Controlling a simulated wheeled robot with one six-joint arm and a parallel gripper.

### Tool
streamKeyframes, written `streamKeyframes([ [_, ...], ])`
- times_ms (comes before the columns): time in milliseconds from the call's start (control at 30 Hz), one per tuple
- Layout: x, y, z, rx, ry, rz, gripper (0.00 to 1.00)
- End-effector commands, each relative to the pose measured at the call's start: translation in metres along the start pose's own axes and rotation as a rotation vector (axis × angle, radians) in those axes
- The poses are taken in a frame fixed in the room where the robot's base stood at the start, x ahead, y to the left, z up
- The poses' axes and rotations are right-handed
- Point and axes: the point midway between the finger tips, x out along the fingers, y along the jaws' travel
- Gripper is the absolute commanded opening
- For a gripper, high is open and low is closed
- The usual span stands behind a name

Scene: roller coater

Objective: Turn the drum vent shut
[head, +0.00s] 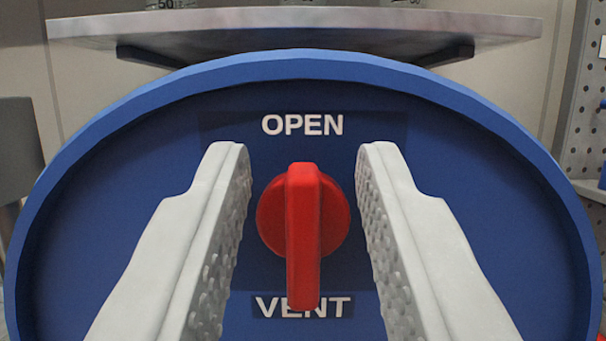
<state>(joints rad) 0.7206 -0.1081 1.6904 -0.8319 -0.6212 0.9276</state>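The drum vent is a red round knob with a raised bar handle (303,215) on the blue drum face (120,220). The bar stands upright in the picture, its upper end below the white word OPEN and its lower end over the word VENT. My gripper (304,165) is open, with one pale, studded finger to the left of the knob and one to the right. Gaps show between each finger and the knob in the picture. The lower bar covers part of VENT.
A pale shelf (300,24) spans above the drum, with the bottoms of marked containers (170,4) at the top edge. A perforated grey panel (588,110) stands at the right. A dark grey object (18,150) is at the left edge.

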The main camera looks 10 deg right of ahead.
Motion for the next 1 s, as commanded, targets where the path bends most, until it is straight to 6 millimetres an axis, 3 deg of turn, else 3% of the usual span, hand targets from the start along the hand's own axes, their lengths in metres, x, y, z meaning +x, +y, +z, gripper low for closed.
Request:
streamKeyframes([
  [67,-0.0001,0.0000,0.0000,0.000,0.000,0.000,0.31],
  [233,-0.0002,0.0001,0.0001,0.000,0.000,0.000,0.00],
  [733,-0.0003,0.0007,0.0046,-0.014,-0.006,-0.006,0.00],
  [1000,-0.0003,0.0003,0.0071,-0.126,-0.009,-0.052,0.00],
])
